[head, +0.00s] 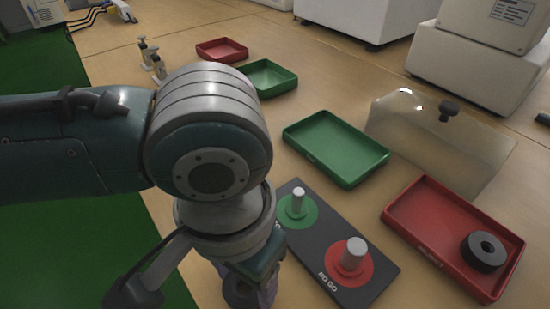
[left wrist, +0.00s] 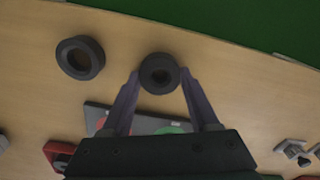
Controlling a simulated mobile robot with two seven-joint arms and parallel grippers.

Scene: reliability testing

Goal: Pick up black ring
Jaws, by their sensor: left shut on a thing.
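My left gripper (left wrist: 160,82) is shut on a black ring (left wrist: 160,60), which sits between its two fingertips in the left wrist view. In the head view my left arm hides most of this gripper and the held ring. A second black ring (left wrist: 66,62) lies on the table to the left of the held one in the left wrist view. Another black ring (head: 484,252) lies in the red tray (head: 405,217) at the right of the head view. My right gripper is not in view.
A dark gauge plate (head: 382,279) with a green-disc peg (head: 298,203) and a red-disc peg (head: 353,255) lies right of my left arm. A green tray (head: 335,148) and a clear cover with a black knob (head: 440,135) stand behind it. Smaller trays and white machines stand farther back.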

